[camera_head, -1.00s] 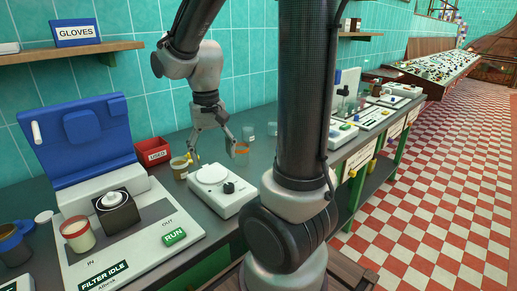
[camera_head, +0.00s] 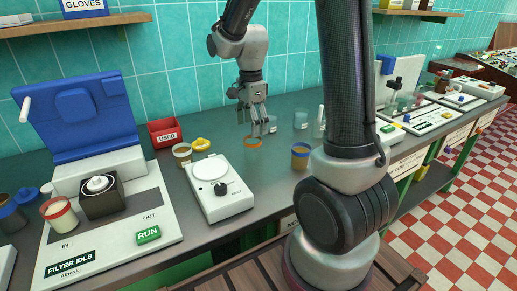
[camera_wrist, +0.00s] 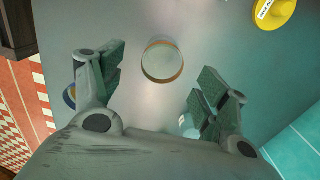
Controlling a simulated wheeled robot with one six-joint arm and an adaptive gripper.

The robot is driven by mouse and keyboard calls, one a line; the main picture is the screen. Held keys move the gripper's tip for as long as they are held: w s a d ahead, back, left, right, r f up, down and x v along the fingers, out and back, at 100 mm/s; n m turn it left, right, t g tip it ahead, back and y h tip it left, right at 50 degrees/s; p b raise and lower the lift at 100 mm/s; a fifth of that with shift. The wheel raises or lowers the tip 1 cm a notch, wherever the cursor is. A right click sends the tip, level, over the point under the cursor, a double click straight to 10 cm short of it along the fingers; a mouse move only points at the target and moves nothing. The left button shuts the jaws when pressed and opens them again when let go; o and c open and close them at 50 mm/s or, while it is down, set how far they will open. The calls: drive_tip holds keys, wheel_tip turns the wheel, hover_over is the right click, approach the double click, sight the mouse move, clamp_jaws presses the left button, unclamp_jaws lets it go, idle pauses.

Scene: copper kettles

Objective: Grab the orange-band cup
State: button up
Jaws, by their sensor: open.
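The orange-band cup (camera_head: 253,142) stands on the grey bench, to the right of the white round-plated device. It is clear, with an orange rim. In the wrist view, the cup (camera_wrist: 148,63) sits ahead of and between my spread fingers, with its round opening facing the camera. My gripper (camera_head: 255,127) is open and empty, pointing down just above and behind the cup. In the wrist view, both gripper fingers (camera_wrist: 160,90) are apart, and neither visibly touches the cup. The fingertips partly overlap the cup's far side in the head view.
An amber-filled cup (camera_head: 300,160) stands to the right, near my arm. Clear beakers (camera_head: 301,119) stand behind. The white device (camera_head: 222,196) is front left. A red USED bin (camera_head: 165,134) stands by the wall.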

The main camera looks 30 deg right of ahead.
sight(253, 148)
drive_tip(key=shift+m, duration=0.7)
drive_tip(key=f, duration=0.8)
drive_tip(key=shift+w+d, duration=0.25)
drive_tip(key=shift+r, duration=0.1)
drive_tip(key=c, duration=1)
